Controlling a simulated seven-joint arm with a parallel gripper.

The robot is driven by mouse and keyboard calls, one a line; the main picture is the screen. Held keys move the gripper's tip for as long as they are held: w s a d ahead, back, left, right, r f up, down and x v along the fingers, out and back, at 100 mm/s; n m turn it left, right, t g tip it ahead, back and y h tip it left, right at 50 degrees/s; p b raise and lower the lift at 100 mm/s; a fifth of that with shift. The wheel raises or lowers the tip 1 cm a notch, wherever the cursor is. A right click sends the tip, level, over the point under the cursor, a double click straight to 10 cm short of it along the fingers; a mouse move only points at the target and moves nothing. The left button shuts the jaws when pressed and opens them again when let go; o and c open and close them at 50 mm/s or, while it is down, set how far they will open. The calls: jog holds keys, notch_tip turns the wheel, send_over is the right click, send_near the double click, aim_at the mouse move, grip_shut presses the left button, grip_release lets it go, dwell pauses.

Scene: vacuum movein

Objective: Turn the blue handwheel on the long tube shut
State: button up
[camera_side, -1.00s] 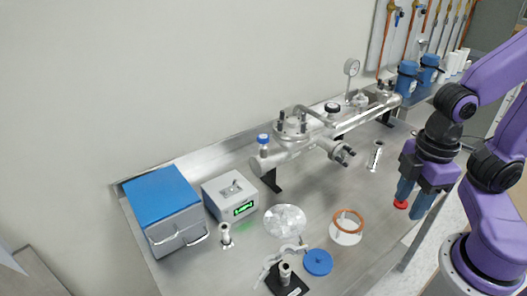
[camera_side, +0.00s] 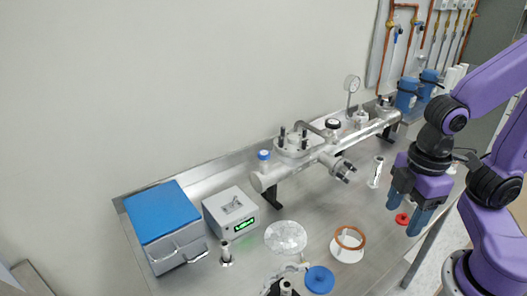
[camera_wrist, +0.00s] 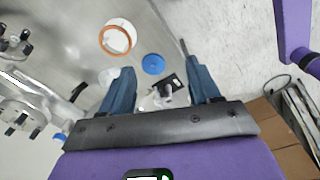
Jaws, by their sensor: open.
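The blue handwheel (camera_side: 263,155) sits on top of a small valve at the left end of the long metal tube (camera_side: 325,151) in the side view. My gripper (camera_side: 406,214) is open and empty at the right of the table, well to the right of the handwheel and apart from it. In the wrist view my gripper (camera_wrist: 160,70) has its two blue fingers spread, with nothing held between them.
A blue-lidded box (camera_side: 162,212) and display unit (camera_side: 231,212) stand left. A metal fitting (camera_side: 376,171) stands near my gripper.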

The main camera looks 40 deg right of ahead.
jog(key=w+a+r+n+t+h, duration=0.1)
jog(key=w+a+r+n, duration=0.3)
jog(key=w, duration=0.5)
jog(key=w+a+r+n+t, duration=0.1)
jog(key=w+a+r+n, duration=0.3)
jog(key=w, duration=0.6)
jog(key=n+h, duration=0.3)
jog(key=n, duration=0.1)
send_near(264, 153)
jog(key=x, duration=0.8)
jog(key=shift+f, duration=0.2)
jog(key=shift+m, duration=0.3)
jog(key=c, duration=1)
